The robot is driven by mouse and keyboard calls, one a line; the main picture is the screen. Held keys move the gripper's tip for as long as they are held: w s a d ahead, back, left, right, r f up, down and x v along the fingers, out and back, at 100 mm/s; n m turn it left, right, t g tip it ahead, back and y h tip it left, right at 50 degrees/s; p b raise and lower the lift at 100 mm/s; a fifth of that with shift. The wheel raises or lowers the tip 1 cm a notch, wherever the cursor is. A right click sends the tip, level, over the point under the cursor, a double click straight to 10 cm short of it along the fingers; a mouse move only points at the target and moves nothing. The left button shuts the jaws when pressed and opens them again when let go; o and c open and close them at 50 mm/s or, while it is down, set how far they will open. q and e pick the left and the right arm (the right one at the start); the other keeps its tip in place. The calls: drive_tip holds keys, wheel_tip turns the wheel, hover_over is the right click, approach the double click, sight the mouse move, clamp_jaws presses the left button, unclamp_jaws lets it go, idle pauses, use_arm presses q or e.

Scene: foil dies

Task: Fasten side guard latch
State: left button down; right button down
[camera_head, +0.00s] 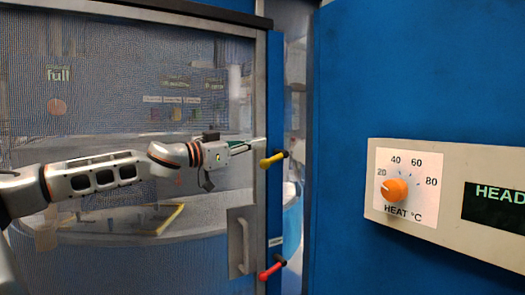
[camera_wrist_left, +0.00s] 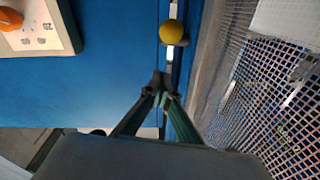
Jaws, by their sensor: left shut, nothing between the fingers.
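The side guard is a mesh door (camera_head: 130,90) in a grey frame (camera_head: 260,75), standing against a blue post. A latch with a yellow handle (camera_head: 272,160) sits on the post beside the frame. Its round yellow end also shows in the left wrist view (camera_wrist_left: 171,32). A second latch with a red handle (camera_head: 271,270) sits lower on the post. My left gripper (camera_head: 262,141) is shut and empty, just above and left of the yellow handle. In the left wrist view its fingertips (camera_wrist_left: 160,86) meet, apart from the yellow end. My right gripper is out of view.
A grey pull handle (camera_head: 242,247) is on the door's lower right. A control panel with an orange heat knob (camera_head: 395,189) juts from the blue cabinet (camera_head: 420,65) on the right. The space before the mesh is clear apart from my left arm.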

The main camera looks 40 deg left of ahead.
sight(263, 163)
use_arm(q)
drive_tip(key=w+f, duration=0.1)
drive_tip(key=f, duration=0.1)
drive_tip(key=w+f, duration=0.1)
drive_tip(key=shift+w+a+f, duration=0.1)
drive_tip(key=shift+w+f, duration=0.25)
drive_tip(key=shift+w, duration=0.05)
